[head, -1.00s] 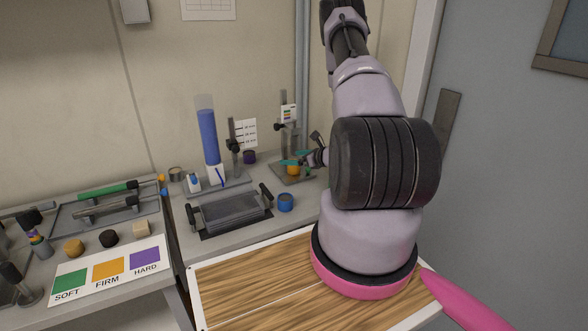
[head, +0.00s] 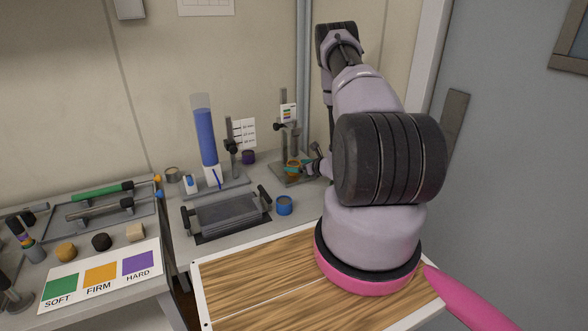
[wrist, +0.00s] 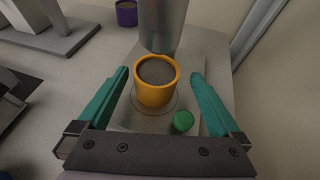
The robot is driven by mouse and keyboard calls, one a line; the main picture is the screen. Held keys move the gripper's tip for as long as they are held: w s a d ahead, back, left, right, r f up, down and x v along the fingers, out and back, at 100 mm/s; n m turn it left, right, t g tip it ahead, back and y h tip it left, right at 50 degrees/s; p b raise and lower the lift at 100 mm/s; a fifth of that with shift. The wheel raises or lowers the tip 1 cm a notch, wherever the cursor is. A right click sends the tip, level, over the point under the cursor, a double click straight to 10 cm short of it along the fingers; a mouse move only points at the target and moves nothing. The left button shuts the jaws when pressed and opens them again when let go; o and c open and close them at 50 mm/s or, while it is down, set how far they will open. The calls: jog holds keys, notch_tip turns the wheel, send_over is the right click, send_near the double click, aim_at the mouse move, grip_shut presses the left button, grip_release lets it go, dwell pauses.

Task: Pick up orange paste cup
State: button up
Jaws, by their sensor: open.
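The orange paste cup (wrist: 156,91) stands upright on the base plate of a metal stand, with dark grey paste inside. It also shows in the head view (head: 291,168), partly hidden by my gripper (head: 299,166). In the wrist view, my gripper (wrist: 160,75) is open, with one teal finger on each side of the cup. Visible gaps separate both fingers from the cup. The stand's metal cylinder (wrist: 162,25) is just behind and above the cup's far rim. A green round knob (wrist: 183,121) is near the cup, towards the right finger.
A purple cup (head: 248,157) stands behind, left of the stand (head: 284,125). A blue cup (head: 284,206) is in front, beside a grey tray with handles (head: 228,214). A blue-filled tube (head: 206,135) stands left. Bench space between the blue cup and stand is clear.

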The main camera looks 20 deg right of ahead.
aim_at(290, 165)
jog(key=x, duration=0.5)
jog(key=shift+a, duration=0.2)
grip_shut()
